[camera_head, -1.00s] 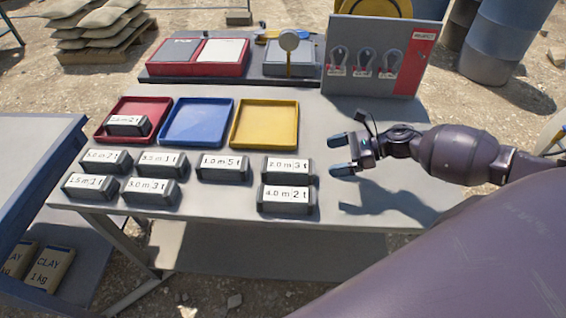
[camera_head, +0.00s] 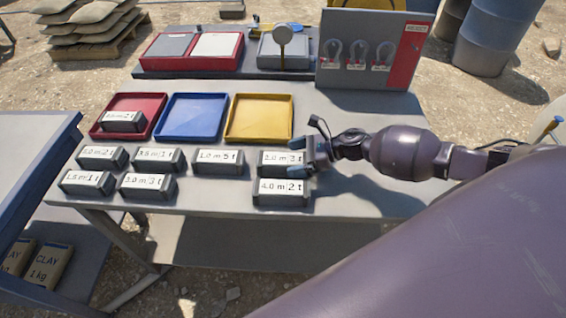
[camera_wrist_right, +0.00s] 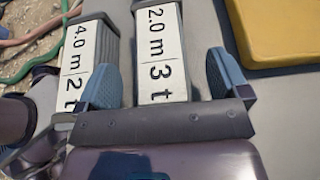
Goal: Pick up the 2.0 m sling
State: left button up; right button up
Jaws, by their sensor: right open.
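The 2.0 m 3 t sling block (camera_head: 280,162) is a dark block with a white label at the right end of the back row on the table. It also shows in the right wrist view (camera_wrist_right: 160,48), lying between my right gripper's fingers. My right gripper (camera_head: 303,158) is open at the block's right end. In the wrist view the open fingers (camera_wrist_right: 168,80) stand one on each side of the block, with space between it and the right finger. Whether the left finger touches it I cannot tell. My left gripper is not in view.
The 4.0 m 2 t block (camera_head: 281,192) lies close in front. Other labelled blocks, such as the 1.0 m 5 t one (camera_head: 218,161), lie to the left. Red (camera_head: 150,103), blue (camera_head: 193,134) and yellow (camera_head: 259,134) trays stand behind. A shackle board (camera_head: 410,60) stands at the back right.

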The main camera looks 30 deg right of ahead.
jog(key=c, duration=1.2)
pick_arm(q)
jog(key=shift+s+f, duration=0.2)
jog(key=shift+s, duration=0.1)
